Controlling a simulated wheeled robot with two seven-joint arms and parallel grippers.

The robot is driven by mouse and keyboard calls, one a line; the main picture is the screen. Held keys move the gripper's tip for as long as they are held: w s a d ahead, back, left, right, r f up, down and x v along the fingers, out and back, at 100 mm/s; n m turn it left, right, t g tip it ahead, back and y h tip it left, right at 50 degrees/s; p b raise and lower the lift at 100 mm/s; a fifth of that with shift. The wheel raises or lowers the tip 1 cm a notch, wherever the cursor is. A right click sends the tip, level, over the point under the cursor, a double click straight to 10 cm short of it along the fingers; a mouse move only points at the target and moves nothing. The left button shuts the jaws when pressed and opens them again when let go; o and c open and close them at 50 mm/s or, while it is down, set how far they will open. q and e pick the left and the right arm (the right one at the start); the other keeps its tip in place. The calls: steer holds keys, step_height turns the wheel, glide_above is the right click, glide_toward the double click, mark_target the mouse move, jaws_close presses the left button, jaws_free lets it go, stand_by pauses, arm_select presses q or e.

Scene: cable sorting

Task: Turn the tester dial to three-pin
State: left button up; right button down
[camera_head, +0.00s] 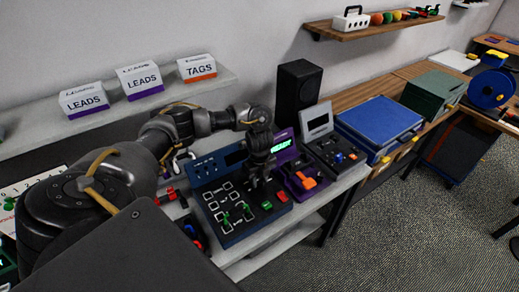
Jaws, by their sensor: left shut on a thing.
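The blue tester (238,237) stands on the grey bench, with a raised back panel and a dark display (235,157). Its sloping top has white-outlined marks, green pegs (246,207), and a red and a green button. My left gripper (262,181) points down onto the tester's upper right part, just in front of the back panel. It is shut on a small part there, which looks to be the dial. The gripper hides that part, so I cannot read its setting. My right gripper is not in view.
A purple unit (306,191) with a lit READY display and orange lever stands close right of the gripper. Beyond it are a dark unit (341,158) with a grey screen, a black speaker (297,92) and a blue case (380,122). Labelled boxes (140,82) line the left shelf.

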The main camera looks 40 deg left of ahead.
arm_select(q)
steer(key=shift+m, duration=0.6)
steer(key=m+b, duration=0.1)
steer(key=m, duration=0.2)
steer(key=shift+m, duration=0.4)
steer(key=shift+m+b, duration=0.45)
steer(key=shift+m, duration=1.15)
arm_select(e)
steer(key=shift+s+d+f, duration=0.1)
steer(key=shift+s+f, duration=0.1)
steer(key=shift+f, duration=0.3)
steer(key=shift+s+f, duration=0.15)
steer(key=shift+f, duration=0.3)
arm_select(q)
steer(key=shift+m, duration=0.3)
steer(key=shift+w, duration=0.1)
steer(key=o, duration=1)
steer(key=shift+r, duration=0.15)
